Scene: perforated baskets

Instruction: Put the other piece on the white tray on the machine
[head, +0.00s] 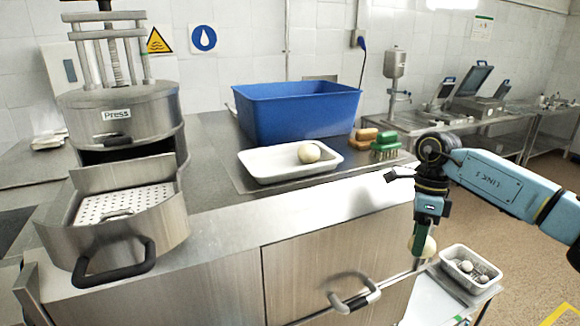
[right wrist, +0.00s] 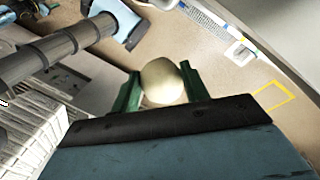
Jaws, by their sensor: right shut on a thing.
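A white tray (head: 262,177) lies on a dark panel on top of the steel unit, in the middle of the head view. One round cream piece (head: 309,152) rests in its right half. My right gripper (head: 421,247) hangs in front of the unit's right end, below the level of its top, and is shut on another cream piece (head: 428,248). In the right wrist view this held piece (right wrist: 161,81) sits between the two green fingers. The fingers partly hide it in the head view. My left gripper is not in view.
A blue bin (head: 300,115) stands behind the tray. Two brushes, one tan (head: 368,136) and one green (head: 386,145), are at the tray's right. A press (head: 120,115) with an open drawer stands left. A second white tray (head: 492,283) with several pieces is low at right.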

